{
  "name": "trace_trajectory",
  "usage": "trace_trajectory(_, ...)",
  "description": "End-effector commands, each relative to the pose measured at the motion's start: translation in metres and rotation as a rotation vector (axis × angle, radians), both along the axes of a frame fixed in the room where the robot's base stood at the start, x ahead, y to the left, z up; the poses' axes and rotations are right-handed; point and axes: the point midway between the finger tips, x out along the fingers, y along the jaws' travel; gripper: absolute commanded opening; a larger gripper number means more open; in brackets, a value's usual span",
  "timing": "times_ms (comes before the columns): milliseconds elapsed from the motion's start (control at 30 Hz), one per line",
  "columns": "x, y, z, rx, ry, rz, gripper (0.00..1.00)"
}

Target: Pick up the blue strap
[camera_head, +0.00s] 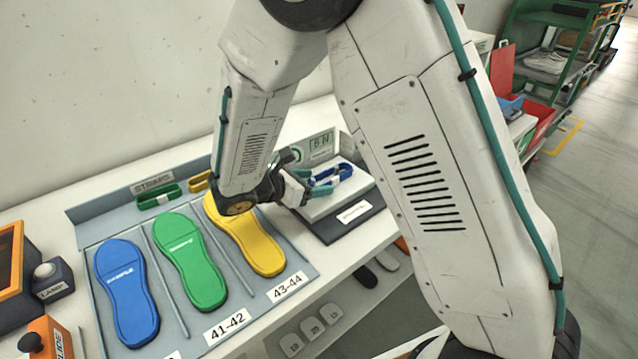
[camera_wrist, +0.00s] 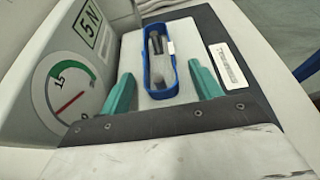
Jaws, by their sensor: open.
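The blue strap (camera_head: 338,172) lies on the light top plate of a scale-like stand at the right end of the bench. In the wrist view the blue strap (camera_wrist: 149,63) is a long loop with a small white tag on its right side. My gripper (camera_head: 318,184) is open, with its teal fingers over the plate. In the wrist view the fingers (camera_wrist: 162,88) stand apart on either side of the strap's near end.
The stand (camera_head: 352,222) has a dial (camera_wrist: 65,95) and a "5 N" sign. To the left, a grey tray holds blue (camera_head: 127,290), green (camera_head: 190,262) and yellow (camera_head: 250,240) soles. Green (camera_head: 160,197) and yellow (camera_head: 199,183) straps lie behind them.

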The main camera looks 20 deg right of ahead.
Motion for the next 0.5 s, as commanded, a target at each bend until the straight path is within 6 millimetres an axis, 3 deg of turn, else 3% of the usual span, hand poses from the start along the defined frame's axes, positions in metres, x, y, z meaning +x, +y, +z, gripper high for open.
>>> trace_trajectory(167,0.0002,-0.0001,0.0001,0.000,0.000,0.001,0.64)
trace_trajectory(333,0.0002,0.0001,0.0002,0.000,-0.001,0.001,0.19)
trace_trajectory(500,0.0002,0.0000,0.0003,0.000,-0.001,0.001,0.12)
